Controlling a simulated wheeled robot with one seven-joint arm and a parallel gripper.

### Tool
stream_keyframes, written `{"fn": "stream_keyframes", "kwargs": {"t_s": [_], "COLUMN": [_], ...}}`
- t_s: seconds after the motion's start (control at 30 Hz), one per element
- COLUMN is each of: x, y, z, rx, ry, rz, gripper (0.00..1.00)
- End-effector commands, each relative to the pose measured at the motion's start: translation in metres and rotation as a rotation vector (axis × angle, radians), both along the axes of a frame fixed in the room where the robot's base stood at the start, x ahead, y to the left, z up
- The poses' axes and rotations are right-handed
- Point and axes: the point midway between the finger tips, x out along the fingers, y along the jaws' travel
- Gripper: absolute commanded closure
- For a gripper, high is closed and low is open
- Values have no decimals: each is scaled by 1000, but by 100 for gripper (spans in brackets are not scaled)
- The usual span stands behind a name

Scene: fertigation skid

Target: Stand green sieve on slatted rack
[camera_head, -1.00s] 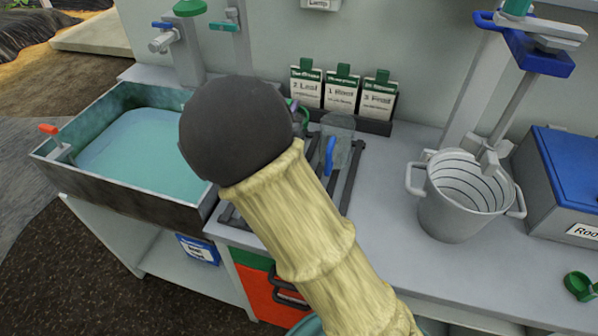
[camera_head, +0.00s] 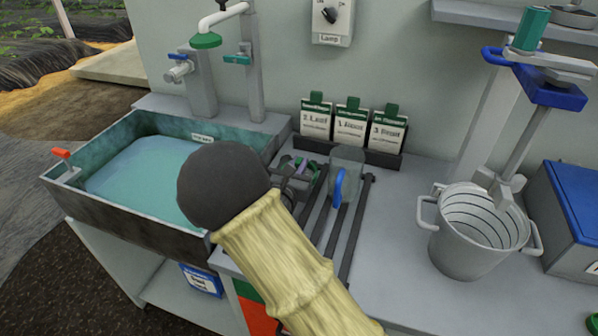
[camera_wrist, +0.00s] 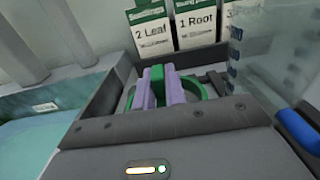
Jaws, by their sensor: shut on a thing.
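The green sieve (camera_wrist: 192,90) shows in the wrist view as a green ring with a green grip between my gripper's lilac fingers. My gripper (camera_wrist: 158,88) is shut on that grip. In the head view my gripper (camera_head: 299,166) is small and partly hidden behind my dark wrist and pale arm, with bits of green around it. The slatted rack (camera_head: 352,228) has dark parallel bars on the grey counter, right of the basin. The sieve is over or at the rack's far left part; I cannot tell whether it touches the bars.
A clear jug with a blue handle (camera_head: 339,188) stands on the rack, close right of my gripper. Label cards (camera_head: 350,124) stand in a dark holder behind. A water basin (camera_head: 142,168) is at left. A grey bucket (camera_head: 468,245) and a blue-lidded box (camera_head: 578,205) are at right.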

Motion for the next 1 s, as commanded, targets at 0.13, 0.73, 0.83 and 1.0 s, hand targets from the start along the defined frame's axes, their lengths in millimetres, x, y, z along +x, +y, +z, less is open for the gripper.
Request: {"fn": "stream_keyframes", "kwargs": {"t_s": [0.13,0.73,0.83,1.0], "x": [0,0,0,0], "y": [-1,-2,-2,-2], "z": [-20,-23,-23,-21], "rx": [-1,0,0,0], "ry": [2,0,0,0], "rz": [-1,-3,-3,-3], "gripper": [100,66,66,66]}}
